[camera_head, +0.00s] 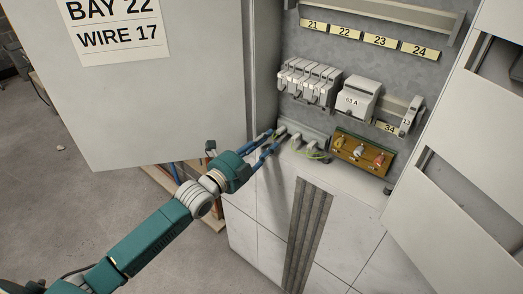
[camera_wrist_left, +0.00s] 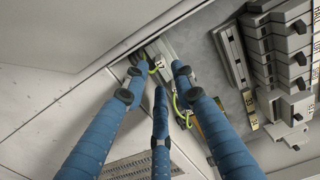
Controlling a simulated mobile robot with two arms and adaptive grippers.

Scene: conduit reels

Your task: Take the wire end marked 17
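Several thin yellow-green wires (camera_head: 318,156) come out of grey conduit ends (camera_head: 296,141) at the lower left of the cabinet. Yellow-green wire (camera_wrist_left: 179,108) also shows beside my fingers in the left wrist view. A sign reading BAY 22, WIRE 17 (camera_head: 118,40) is on the large grey panel at the left. My left gripper (camera_head: 273,141) reaches to the leftmost conduit end. Its three blue fingers (camera_wrist_left: 160,80) are spread, with a gap between the tips, and nothing is clearly gripped. My right gripper is out of view.
A brown terminal block (camera_head: 362,153) with coloured parts sits right of the conduits. White breakers (camera_head: 310,80) and a 63 A unit (camera_head: 358,98) are above it. Yellow labels 21 to 24 (camera_head: 362,38) line the top. The large grey panel (camera_head: 170,110) stands close left of my gripper.

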